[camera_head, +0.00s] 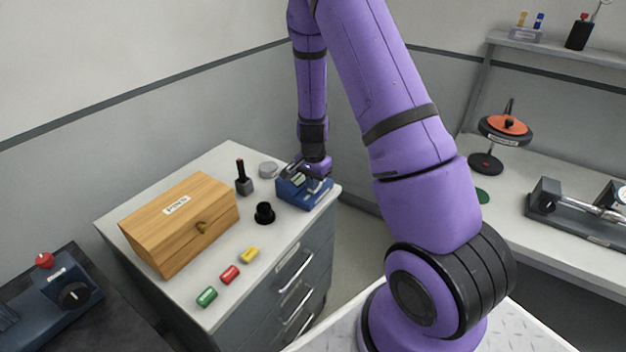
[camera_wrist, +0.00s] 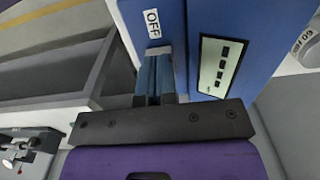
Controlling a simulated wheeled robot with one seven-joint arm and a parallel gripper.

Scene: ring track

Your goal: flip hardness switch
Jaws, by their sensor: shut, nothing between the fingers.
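The switch itself is not clearly visible and may be hidden by the fingers. In the head view my wrist is directly over the device.
On the cabinet stand a wooden box (camera_head: 180,225), a black knob (camera_head: 264,213), a dark stand with a stick (camera_head: 243,180), a grey round piece (camera_head: 268,170), and green (camera_head: 206,296), red (camera_head: 229,274) and yellow (camera_head: 249,255) blocks. A bench (camera_head: 545,170) is at right.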

